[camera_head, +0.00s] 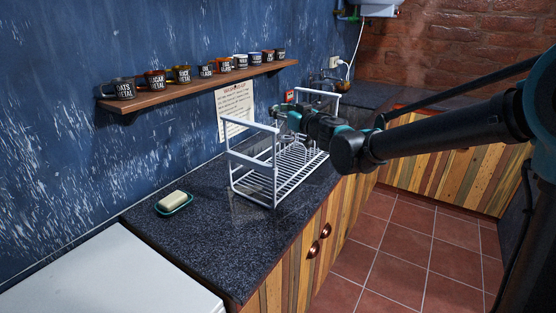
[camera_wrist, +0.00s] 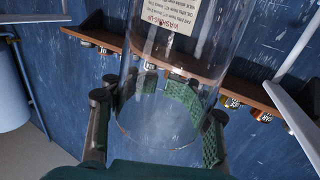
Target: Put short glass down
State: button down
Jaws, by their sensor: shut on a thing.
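The short glass (camera_wrist: 160,120), a clear see-through cylinder, stands out in the wrist view between my fingers. My gripper (camera_wrist: 160,110) is shut on it, with green finger pads against its sides. In the head view my gripper (camera_head: 285,117) is above the white wire dish rack (camera_head: 252,166) on the dark speckled counter, near the blue wall. The glass is hard to make out there, and I cannot tell whether it touches the rack.
A green soap dish (camera_head: 175,206) with a pale bar sits on the counter (camera_head: 215,240) at the front left. A wooden shelf (camera_head: 200,86) with several mugs runs along the wall above. A paper notice (camera_head: 235,111) hangs behind the rack. Counter in front of the rack is clear.

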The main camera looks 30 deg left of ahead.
notch_tip(320, 180, down, 16)
jog(key=shift+r, duration=0.1)
dwell(0.4)
jog(key=c, duration=0.6)
grip_release()
